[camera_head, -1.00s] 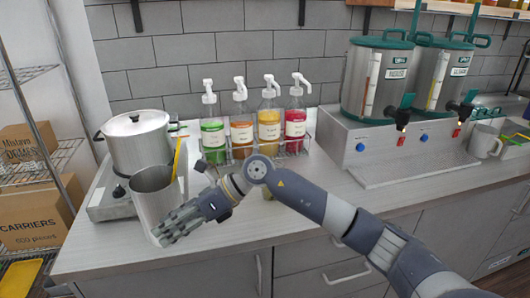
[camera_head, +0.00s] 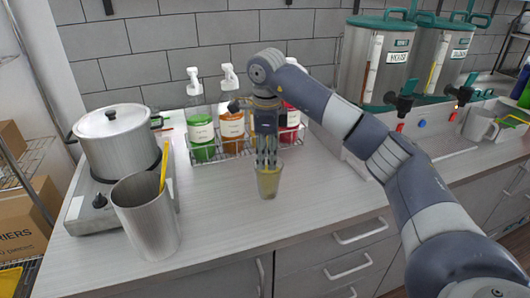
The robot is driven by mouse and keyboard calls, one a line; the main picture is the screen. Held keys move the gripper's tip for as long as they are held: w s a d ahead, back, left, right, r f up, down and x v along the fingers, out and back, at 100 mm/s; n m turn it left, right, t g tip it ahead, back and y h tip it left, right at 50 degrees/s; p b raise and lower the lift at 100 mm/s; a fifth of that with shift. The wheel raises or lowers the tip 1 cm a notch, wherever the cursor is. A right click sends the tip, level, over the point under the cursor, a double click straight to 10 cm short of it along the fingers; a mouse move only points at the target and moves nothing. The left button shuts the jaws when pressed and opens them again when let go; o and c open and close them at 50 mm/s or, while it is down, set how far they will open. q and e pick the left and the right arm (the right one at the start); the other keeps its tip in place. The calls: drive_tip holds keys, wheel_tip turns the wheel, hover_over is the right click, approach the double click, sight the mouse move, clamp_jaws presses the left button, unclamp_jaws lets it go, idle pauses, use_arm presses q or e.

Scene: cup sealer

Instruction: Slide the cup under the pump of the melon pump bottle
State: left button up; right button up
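A small clear cup (camera_head: 269,183) with yellowish-green content stands upright on the counter, in front of the bottle rack. My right gripper (camera_head: 267,164) points straight down at the cup's rim, its fingers overlapping the cup's top in this view. I cannot tell whether they grip it. Pump bottles stand in the rack: a green one (camera_head: 201,125) at left, an orange one (camera_head: 232,122) beside it, and a red one (camera_head: 291,118) at right. A yellow one between them is mostly hidden behind my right arm. The labels are too small to read. My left gripper is out of view.
A steel container (camera_head: 147,220) with a yellow stick stands left of the cup. A lidded pot (camera_head: 115,140) sits on a burner behind it. Green-lidded dispensers (camera_head: 375,62) and a grey mug (camera_head: 480,125) are at right. The counter's front middle (camera_head: 225,225) is clear.

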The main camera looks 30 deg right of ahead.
drive_tip(key=p, duration=0.3)
approach(267, 192)
drive_tip(key=f, duration=0.3)
drive_tip(key=w+f, duration=0.1)
drive_tip(key=f, duration=0.1)
drive_tip(key=shift+d, duration=0.4)
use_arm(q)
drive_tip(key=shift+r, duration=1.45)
use_arm(e)
drive_tip(key=shift+f, duration=0.75)
clamp_jaws()
